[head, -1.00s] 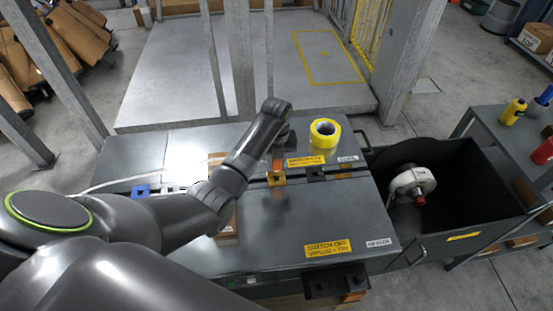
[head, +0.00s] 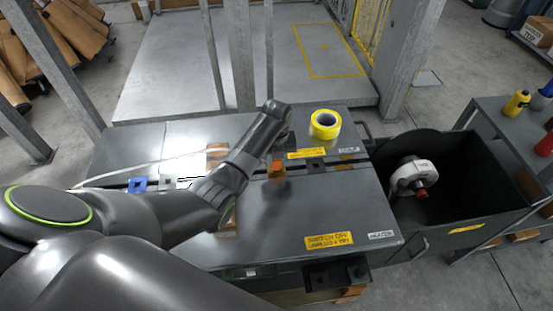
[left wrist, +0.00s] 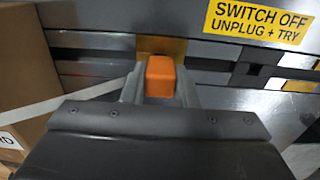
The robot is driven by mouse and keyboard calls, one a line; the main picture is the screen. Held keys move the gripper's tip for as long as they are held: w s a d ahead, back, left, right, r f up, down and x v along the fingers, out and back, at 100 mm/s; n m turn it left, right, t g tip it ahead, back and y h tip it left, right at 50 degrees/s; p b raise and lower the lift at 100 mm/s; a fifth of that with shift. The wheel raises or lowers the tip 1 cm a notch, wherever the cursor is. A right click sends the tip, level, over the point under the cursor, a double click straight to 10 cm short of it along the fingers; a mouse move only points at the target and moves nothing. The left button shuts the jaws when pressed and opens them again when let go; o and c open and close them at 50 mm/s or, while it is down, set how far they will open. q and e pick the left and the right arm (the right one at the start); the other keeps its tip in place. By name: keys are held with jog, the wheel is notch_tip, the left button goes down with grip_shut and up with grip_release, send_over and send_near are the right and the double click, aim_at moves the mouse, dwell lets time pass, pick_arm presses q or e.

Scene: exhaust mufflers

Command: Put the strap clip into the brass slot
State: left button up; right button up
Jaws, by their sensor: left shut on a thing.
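The strap clip is an orange block (head: 277,168), also near the middle of the left wrist view (left wrist: 160,76). My left gripper (left wrist: 160,92) is shut on it, one finger on each side, and points down at the bench. The brass slot (left wrist: 177,46) shows as a gold patch right behind the clip in the left wrist view. In the head view the clip stands over the brass slot's place and hides most of it. I cannot tell how deep the clip sits. My right gripper is not in view.
A blue slot piece (head: 138,184) and a black one (head: 315,166) lie along the same groove. A pale strap (head: 120,175) crosses the bench. A yellow tape roll (head: 325,124) stands behind. A dark bin (head: 470,180) with a white round part (head: 411,176) is to the right.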

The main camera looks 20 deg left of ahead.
pick_arm(q)
jog(key=shift+r, duration=0.1)
dwell(0.3)
jog(key=shift+p, duration=0.4)
dwell(0.6)
jog(key=shift+p, duration=0.3)
jog(key=shift+p, duration=0.35)
dwell(0.5)
jog(key=shift+f+b, duration=0.3)
jog(key=shift+f, duration=0.2)
jog(key=o, duration=1)
jog(key=shift+r, duration=0.15)
